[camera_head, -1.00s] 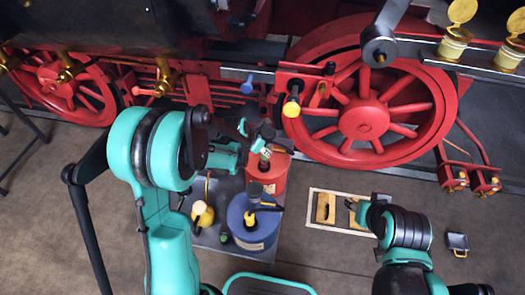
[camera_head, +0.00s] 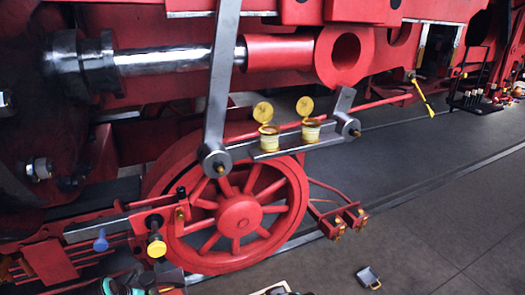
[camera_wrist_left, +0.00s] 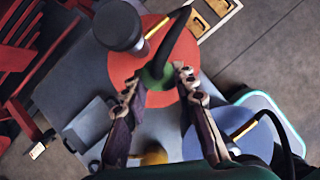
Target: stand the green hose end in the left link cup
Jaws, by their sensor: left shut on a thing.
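The left link cup (camera_head: 268,140) is a yellow cup on a grey link bar, with its round yellow lid standing open above it. A similar right cup (camera_head: 311,130) stands beside it. In the left wrist view, the fingers of my left gripper (camera_wrist_left: 158,86) are closed around the green hose end (camera_wrist_left: 152,76), from which a black hose curves up. This grip is over a red drum (camera_wrist_left: 122,62). In the head view, only part of my left arm shows at the bottom left edge, well below the cups. My right gripper is out of view.
A blue drum (camera_wrist_left: 200,142) stands close to the left gripper. A red wheel (camera_head: 238,215) lies below the link bar, and a grey rod (camera_head: 222,80) passes left of the cups. A small grey box (camera_head: 368,277) is on the floor. The floor at right is mostly clear.

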